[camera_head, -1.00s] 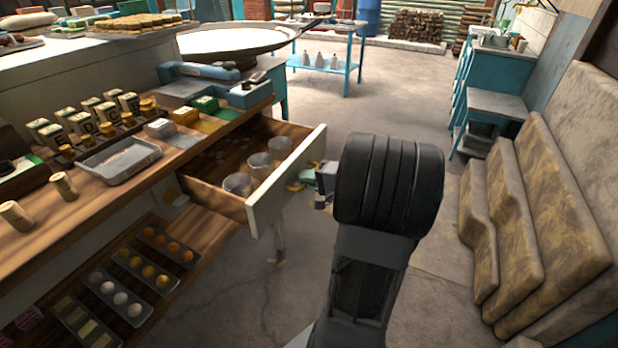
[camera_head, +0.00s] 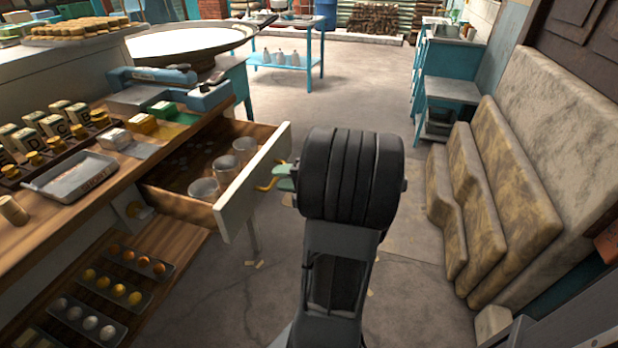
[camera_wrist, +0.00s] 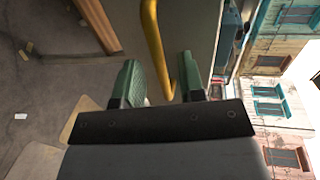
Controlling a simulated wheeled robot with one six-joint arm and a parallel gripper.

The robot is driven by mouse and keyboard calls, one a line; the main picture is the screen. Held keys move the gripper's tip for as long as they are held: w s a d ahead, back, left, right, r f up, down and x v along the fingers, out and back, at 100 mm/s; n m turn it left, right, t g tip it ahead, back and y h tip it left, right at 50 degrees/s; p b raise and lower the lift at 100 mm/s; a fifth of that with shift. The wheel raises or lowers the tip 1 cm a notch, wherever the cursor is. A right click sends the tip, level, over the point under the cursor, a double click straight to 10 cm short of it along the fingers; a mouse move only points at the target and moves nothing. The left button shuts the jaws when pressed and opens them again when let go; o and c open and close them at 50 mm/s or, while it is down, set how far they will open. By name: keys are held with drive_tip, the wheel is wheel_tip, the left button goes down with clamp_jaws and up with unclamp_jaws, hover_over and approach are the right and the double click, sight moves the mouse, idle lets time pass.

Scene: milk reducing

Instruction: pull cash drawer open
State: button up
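The wooden cash drawer (camera_head: 222,165) stands pulled out of the counter, with its pale front panel (camera_head: 254,178) facing me. Glass cups and coins lie inside. A yellow curved handle (camera_head: 266,186) is on the front; it also shows in the wrist view (camera_wrist: 153,35). My gripper (camera_head: 284,178) is at the handle, partly hidden behind my dark arm. In the wrist view, my gripper (camera_wrist: 162,88) has its green fingers apart with the handle's bar between them. I see gaps beside the bar; contact with the fingers is unclear.
The counter (camera_head: 85,215) on the left holds a grey tray (camera_head: 72,177), lettered blocks and a blue device. Egg trays sit on a shelf below. Stone-like slabs (camera_head: 520,200) lean at the right. The concrete floor between is mostly free.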

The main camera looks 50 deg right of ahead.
drive_tip(key=v, duration=1.1)
drive_tip(key=shift+s+p, duration=0.3)
drive_tip(key=shift+p, duration=0.15)
drive_tip(key=shift+d, duration=0.1)
